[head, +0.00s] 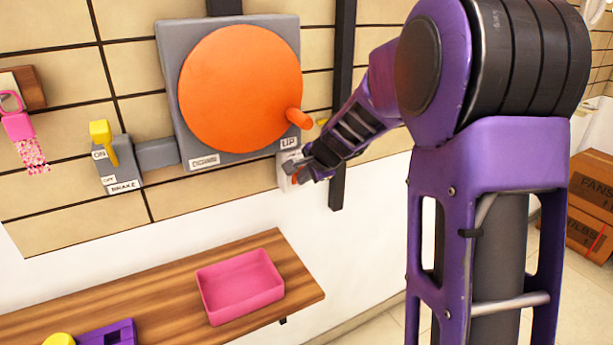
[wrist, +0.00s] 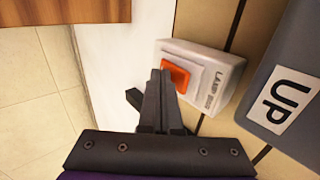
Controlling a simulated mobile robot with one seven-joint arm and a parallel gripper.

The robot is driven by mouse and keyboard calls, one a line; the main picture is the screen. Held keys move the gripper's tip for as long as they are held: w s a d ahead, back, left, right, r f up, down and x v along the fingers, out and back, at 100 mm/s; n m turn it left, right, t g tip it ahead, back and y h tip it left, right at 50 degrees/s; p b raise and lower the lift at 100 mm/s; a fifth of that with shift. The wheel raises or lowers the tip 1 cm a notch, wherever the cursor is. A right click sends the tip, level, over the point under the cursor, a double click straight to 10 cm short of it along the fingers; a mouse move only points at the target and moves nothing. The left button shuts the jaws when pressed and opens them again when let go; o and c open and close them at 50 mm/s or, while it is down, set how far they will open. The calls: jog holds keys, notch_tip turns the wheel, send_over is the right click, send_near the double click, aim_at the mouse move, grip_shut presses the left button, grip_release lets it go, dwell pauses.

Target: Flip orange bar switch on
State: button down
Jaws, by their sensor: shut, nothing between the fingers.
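The orange bar switch (wrist: 177,76) is a small orange rocker in a white wall box (wrist: 222,82) lettered "LAMP" and a second word that I cannot read surely. In the head view the box (head: 285,180) is mostly hidden behind my gripper, below the "UP" label. My gripper (wrist: 160,78) is shut and empty. Its fingertips are right by the orange rocker in the wrist view; I cannot tell whether they touch it. In the head view my gripper (head: 291,168) reaches left to the wall at the box. Whether the rocker is on or off is not clear.
A big orange disc (head: 240,88) with a peg handle sits on a grey panel (head: 172,70) just above. A yellow brake lever (head: 101,131) is at left. A wooden shelf (head: 150,285) below holds a pink tray (head: 240,284). Boxes stand far right.

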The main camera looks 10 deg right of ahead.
jog(key=shift+r, duration=0.15)
jog(key=shift+r+p, duration=0.7)
